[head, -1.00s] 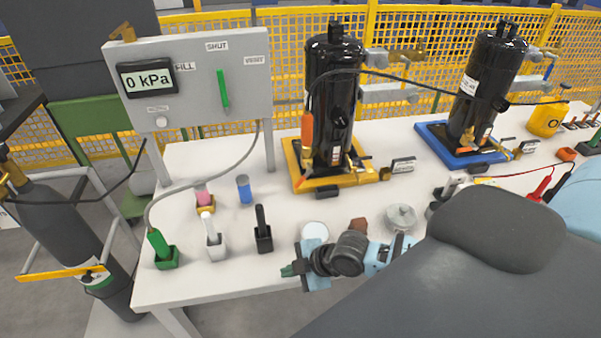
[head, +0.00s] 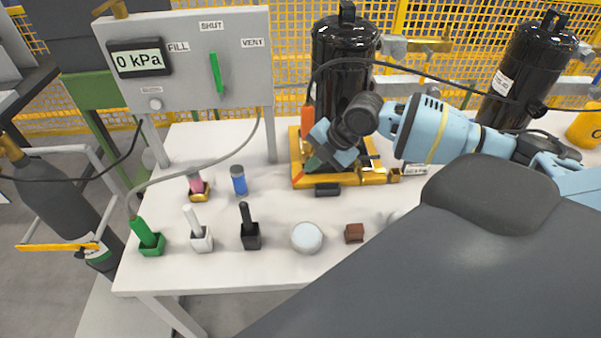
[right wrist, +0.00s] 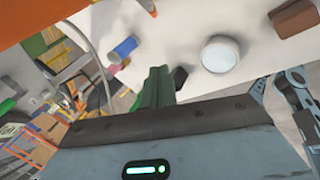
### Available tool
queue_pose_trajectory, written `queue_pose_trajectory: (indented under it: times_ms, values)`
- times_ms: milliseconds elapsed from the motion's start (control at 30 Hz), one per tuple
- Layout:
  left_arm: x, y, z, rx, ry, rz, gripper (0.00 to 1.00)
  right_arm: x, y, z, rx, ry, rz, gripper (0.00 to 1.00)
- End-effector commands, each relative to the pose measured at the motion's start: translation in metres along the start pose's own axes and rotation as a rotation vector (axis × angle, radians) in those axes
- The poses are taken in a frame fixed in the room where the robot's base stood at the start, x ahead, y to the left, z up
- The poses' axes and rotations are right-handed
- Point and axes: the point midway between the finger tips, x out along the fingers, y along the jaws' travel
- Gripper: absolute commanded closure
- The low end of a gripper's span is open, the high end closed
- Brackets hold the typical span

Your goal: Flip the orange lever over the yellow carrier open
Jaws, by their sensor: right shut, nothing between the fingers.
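The yellow carrier (head: 296,155) lies on the white table in the head view, with a black compressor (head: 345,70) standing on it. A small orange lever (head: 304,174) shows at the carrier's front left, low and slanted. My right gripper (head: 313,163) is over the carrier's front left part, shut and empty, its green fingertips close to the lever; I cannot tell whether they touch. The gripper hides part of the carrier and the compressor's lower front. The green fingers (right wrist: 157,87) also show together in the right wrist view. My left gripper is not in view.
A grey gauge panel (head: 190,60) stands at the left, its hose running down to a green holder (head: 150,245). A blue cylinder (head: 239,180), a black-handled tool (head: 250,230) and a round white lid (head: 307,237) stand on the table. A second compressor (head: 520,75) is at the right.

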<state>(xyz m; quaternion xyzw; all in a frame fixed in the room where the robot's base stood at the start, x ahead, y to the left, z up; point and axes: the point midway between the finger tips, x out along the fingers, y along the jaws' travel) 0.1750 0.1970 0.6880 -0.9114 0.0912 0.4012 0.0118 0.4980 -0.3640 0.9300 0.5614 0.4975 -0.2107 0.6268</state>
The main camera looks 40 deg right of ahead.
Motion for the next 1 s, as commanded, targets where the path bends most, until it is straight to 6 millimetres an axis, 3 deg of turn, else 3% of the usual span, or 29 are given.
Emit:
queue_pose_trajectory:
  times_ms: [267, 800, 1000]
  values:
    - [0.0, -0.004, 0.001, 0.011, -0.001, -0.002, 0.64, 0.01, -0.001, 0.0, 0.002, 0.001, -0.002, 1.0]
    - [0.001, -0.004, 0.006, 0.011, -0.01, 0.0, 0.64, 0.105, -0.001, -0.001, 0.003, 0.002, -0.002, 1.0]
    - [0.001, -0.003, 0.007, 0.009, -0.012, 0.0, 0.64, 0.108, -0.001, 0.027, 0.004, -0.002, -0.001, 1.0]
